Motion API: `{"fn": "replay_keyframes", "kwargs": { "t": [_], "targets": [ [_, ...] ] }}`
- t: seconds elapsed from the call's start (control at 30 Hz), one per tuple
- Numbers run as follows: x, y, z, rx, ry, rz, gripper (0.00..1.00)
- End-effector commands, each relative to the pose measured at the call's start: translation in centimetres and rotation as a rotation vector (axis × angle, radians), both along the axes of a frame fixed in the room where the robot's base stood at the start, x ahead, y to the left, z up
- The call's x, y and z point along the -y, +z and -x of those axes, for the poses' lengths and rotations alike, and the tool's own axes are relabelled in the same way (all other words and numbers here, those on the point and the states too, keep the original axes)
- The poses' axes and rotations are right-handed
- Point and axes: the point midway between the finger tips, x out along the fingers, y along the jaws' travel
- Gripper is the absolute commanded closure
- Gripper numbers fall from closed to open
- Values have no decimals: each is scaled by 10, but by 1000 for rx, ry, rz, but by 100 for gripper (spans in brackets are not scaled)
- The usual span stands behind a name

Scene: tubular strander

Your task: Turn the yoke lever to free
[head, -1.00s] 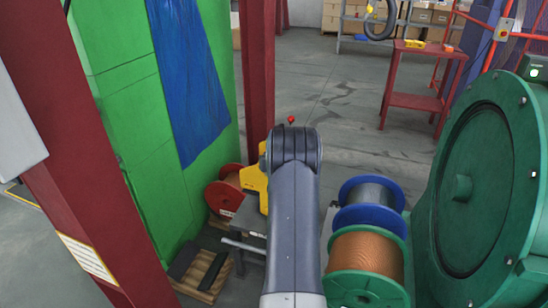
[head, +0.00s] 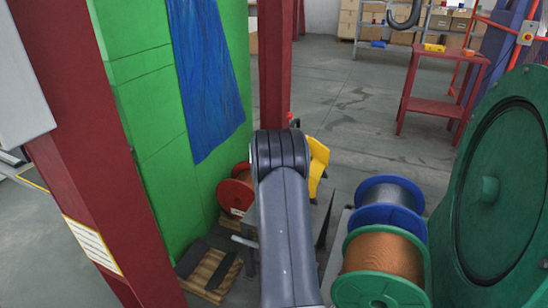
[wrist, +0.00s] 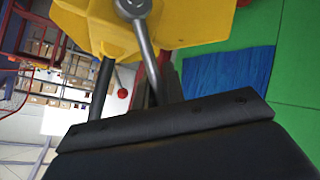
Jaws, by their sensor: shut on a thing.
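A yellow housing (wrist: 170,22) fills the top of the wrist view. A grey lever (wrist: 144,46) with a round pivot end runs down from it toward my gripper (wrist: 140,92). My gripper is shut on the lever; the contact is partly hidden by its dark body. A red ball knob (wrist: 122,92) on a thin rod shows to the left of the lever. In the head view, the yellow housing (head: 318,165) shows right of my arm and a red knob (head: 290,116) above it. My gripper and the lever are hidden there behind my arm.
Blue-rimmed (head: 388,200) and green-rimmed (head: 382,262) wire spools stand close right of my arm. A big green machine disc (head: 500,190) is further right. A red spool (head: 235,192) and a wooden pallet (head: 210,275) lie left. The floor behind is clear up to a red table (head: 440,100).

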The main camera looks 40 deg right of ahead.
Motion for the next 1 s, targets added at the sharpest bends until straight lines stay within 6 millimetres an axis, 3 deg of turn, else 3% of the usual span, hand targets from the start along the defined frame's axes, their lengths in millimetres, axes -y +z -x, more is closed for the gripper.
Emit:
{"fn": "replay_keyframes", "kwargs": {
  "t": [0.57,0.6,0.83,1.0],
  "targets": [
    [-1,-1,-2,-30,1,16,100],
    [-1,-1,-2,-29,1,17,89],
    [-1,-1,-2,-29,0,16,70],
    [-1,-1,-1,-29,0,15,68]
  ]
}}
